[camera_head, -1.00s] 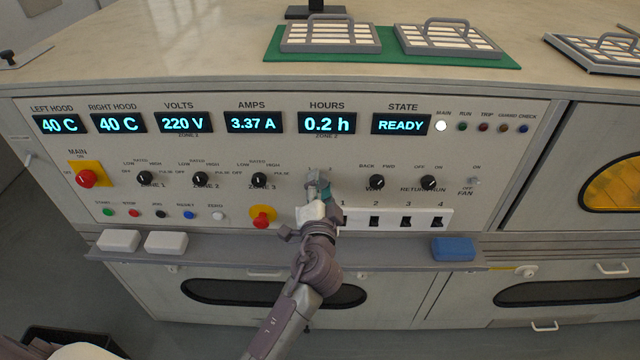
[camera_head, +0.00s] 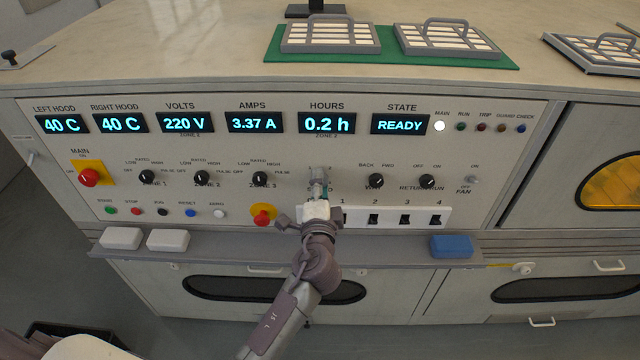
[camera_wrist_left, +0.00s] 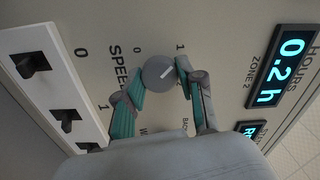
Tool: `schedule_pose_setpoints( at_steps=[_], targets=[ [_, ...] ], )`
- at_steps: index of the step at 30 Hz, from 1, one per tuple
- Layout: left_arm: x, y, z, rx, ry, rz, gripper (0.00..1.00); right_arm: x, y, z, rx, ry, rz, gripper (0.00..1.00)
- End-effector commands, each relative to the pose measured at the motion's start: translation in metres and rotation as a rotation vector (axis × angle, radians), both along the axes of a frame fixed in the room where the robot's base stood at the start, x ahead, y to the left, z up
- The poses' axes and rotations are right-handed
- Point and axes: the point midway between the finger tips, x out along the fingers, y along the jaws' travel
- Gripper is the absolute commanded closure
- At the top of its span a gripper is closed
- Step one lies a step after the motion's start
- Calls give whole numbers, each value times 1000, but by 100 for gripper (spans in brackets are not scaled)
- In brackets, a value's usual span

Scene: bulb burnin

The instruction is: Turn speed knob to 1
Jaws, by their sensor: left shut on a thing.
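The speed knob is a round grey knob (camera_wrist_left: 158,73) with a white pointer line, on the panel beside the printed word SPEED. In the left wrist view its line slants up and right, roughly toward the printed 1; a 0 is printed to its upper left. My left gripper (camera_wrist_left: 159,74) is shut on the knob, one teal-padded fingertip on each side. In the head view the left gripper (camera_head: 318,186) reaches the panel below the HOURS display and hides most of the knob. My right gripper is not in view.
A white switch strip (camera_head: 425,216) lies just right of the gripper. A red knob on a yellow plate (camera_head: 263,214) is close on the left. A shelf (camera_head: 330,251) runs below, with a blue block (camera_head: 452,247) at right. The state display (camera_head: 401,124) reads READY.

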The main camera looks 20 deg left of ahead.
Motion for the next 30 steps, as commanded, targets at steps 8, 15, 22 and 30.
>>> schedule_pose_setpoints(
  at_steps=[8, 15, 22, 30],
  targets=[
    [0, -1, -1, -1, 0, -2, 53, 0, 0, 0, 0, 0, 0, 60],
    [0, 0, 0, -2, 0, -1, 36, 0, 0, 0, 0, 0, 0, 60],
    [-4, -1, -1, -2, 1, -1, 36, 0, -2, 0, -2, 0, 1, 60],
    [-48, -14, -2, -3, 4, -2, 36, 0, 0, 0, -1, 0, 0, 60]
  ],
)
